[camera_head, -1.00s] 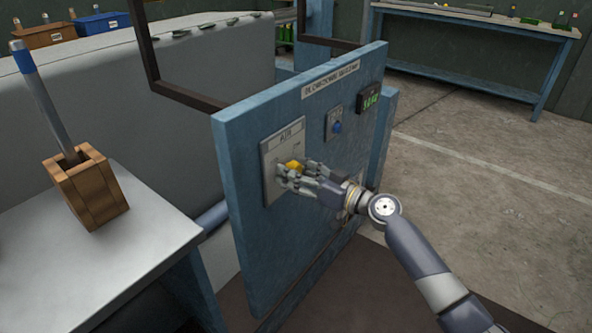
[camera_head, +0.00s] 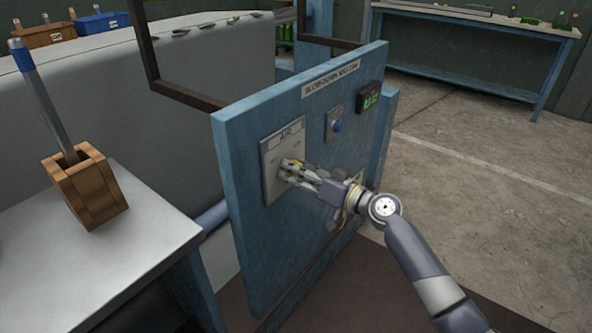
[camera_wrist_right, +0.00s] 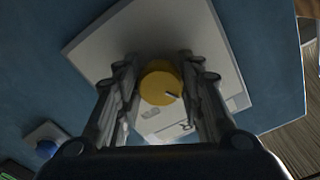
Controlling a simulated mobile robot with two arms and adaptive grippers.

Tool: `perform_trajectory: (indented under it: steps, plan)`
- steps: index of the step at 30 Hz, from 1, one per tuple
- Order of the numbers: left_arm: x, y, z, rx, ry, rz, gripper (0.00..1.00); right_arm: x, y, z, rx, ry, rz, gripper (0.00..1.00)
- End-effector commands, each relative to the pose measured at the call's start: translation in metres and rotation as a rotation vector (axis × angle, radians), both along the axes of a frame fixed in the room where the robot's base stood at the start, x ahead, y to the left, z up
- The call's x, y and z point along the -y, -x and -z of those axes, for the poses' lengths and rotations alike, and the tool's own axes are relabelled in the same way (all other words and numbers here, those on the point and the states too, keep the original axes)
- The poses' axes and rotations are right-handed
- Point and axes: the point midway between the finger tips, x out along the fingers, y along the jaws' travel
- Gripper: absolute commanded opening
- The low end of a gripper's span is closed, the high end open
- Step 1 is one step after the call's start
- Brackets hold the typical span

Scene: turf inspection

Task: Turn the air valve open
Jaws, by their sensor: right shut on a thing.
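The air valve is a round yellow knob (camera_wrist_right: 160,84) with a dark pointer mark, on a pale plate (camera_head: 271,178) labelled AIR on the blue panel (camera_head: 240,165). In the head view my right gripper (camera_head: 290,170) reaches the plate and its fingers mostly hide the knob. In the right wrist view the two fingers of my right gripper (camera_wrist_right: 160,95) stand on either side of the knob, shut on it. My left gripper is not in view.
A blue button (camera_head: 336,127) and a green-lit display (camera_head: 370,98) sit right of the AIR plate. A wooden block (camera_head: 88,190) holding a blue-ended rod stands on the grey table (camera_head: 60,265) at left. Open floor (camera_head: 480,200) lies to the right.

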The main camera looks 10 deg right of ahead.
Motion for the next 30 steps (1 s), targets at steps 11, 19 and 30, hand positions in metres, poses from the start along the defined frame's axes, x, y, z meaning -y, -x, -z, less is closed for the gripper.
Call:
perform_trajectory:
  steps: [11, 19, 30]
  plan:
    - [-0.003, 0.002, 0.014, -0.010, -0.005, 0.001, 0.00, -0.002, 0.001, -0.002, -0.257, -0.254, -0.004, 0.12]
    - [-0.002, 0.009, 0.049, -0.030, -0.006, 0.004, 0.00, -0.003, 0.002, -0.003, -0.440, -0.435, -0.004, 0.12]
    - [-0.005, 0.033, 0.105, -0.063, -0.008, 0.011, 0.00, -0.003, 0.002, -0.006, -0.685, -0.677, -0.004, 0.12]
